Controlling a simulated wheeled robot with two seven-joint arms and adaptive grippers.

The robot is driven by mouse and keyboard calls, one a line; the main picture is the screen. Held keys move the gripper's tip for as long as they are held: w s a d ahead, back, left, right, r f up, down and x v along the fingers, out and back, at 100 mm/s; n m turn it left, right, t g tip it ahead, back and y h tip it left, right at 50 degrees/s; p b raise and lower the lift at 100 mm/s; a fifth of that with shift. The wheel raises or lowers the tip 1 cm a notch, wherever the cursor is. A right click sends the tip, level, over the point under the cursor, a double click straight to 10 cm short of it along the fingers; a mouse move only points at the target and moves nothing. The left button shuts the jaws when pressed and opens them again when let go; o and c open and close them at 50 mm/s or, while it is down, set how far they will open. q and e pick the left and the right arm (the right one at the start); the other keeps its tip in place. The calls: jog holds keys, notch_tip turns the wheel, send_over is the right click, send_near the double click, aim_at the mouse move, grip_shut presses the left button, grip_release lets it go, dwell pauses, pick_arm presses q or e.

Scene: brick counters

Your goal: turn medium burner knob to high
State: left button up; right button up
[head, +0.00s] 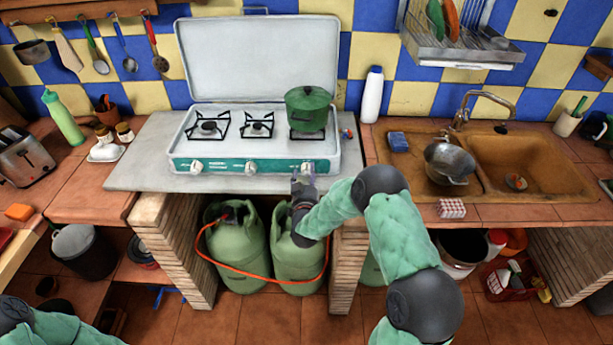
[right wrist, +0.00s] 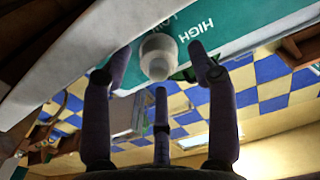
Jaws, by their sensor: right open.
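A white gas stove (head: 260,110) with a teal front panel stands on the counter, lid raised. Its panel carries a left knob (head: 196,166), a middle knob (head: 251,168) and a right knob (head: 308,167); which one is the medium burner's I cannot tell. My right gripper (head: 304,178) is at the right knob, below the panel's edge. In the right wrist view the white knob (right wrist: 158,57) sits between the spread fingertips of the open gripper (right wrist: 160,70); contact is unclear. "HIGH" and "LOW" labels show beside it. My left gripper is out of frame.
A green lidded pot (head: 308,105) stands on the right burner. Green gas cylinders (head: 238,250) with an orange hose stand under the counter. A white bottle (head: 372,95) and a sink with a metal pot (head: 450,163) are to the right.

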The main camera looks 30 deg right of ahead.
jog(key=shift+w+d, duration=0.15)
jog(key=shift+w, duration=0.1)
jog(key=c, duration=1.1)
jog(key=shift+w+r+n, duration=0.1)
jog(key=shift+r+n, duration=0.15)
jog(key=shift+n, duration=0.45)
jog(key=shift+c, duration=0.2)
jog(key=n, duration=0.2)
jog(key=shift+r+n, duration=0.1)
jog(key=shift+n, duration=0.3)
jog(key=n, duration=0.4)
jog(key=shift+w+n, duration=0.1)
jog(key=shift+n, duration=0.2)
jog(key=n, duration=0.4)
jog(key=shift+a+n+p, duration=0.2)
jog(key=shift+n+p, duration=0.25)
jog(key=shift+n, duration=2.05)
